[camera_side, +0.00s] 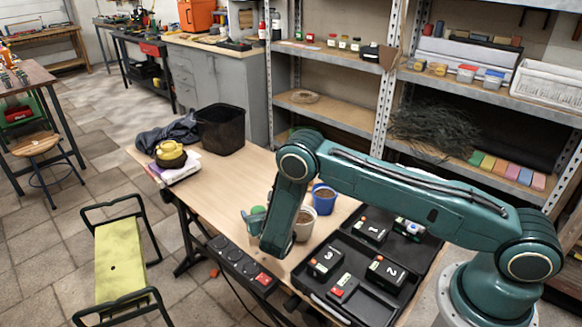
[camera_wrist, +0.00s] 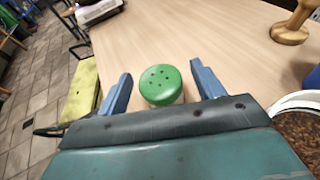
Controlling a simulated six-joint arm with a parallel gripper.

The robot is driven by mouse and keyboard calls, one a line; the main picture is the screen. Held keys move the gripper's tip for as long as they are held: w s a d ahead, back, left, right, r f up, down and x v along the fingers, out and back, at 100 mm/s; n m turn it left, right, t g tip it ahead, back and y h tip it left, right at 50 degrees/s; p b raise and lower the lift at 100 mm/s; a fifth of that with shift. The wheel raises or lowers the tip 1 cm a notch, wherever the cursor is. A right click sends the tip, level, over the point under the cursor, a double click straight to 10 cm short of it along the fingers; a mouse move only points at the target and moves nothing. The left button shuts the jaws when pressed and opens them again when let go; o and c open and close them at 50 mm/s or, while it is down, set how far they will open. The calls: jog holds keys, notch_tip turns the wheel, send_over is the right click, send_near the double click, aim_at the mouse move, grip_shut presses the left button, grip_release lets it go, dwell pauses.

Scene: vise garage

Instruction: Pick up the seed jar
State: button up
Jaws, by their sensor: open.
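The seed jar (camera_wrist: 160,86) has a round green lid with several small holes and stands on the wooden table. Most of its body is hidden below the lid in the wrist view. My gripper (camera_wrist: 163,86) is open, with one blue finger on each side of the jar and visible gaps between the fingers and the lid. In the side view, the green lid of the seed jar (camera_side: 258,210) shows beside the end of my arm, and the rest is hidden. I cannot tell the fingertips' exact height against the jar.
A white pot of soil (camera_side: 305,217) and a blue pot (camera_side: 324,197) stand close to the right. Black trays (camera_side: 335,242) hold numbered black boxes. A wooden tool (camera_wrist: 292,28) stands on the table.

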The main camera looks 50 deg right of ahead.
jog(key=shift+x, duration=1)
jog(key=c, duration=1.1)
jog(key=shift+r, duration=0.15)
notch_tip(320, 180, up, 20)
jog(key=shift+f, duration=0.1)
dwell(0.4)
jog(key=o, duration=0.3)
jog(key=shift+c, duration=1.4)
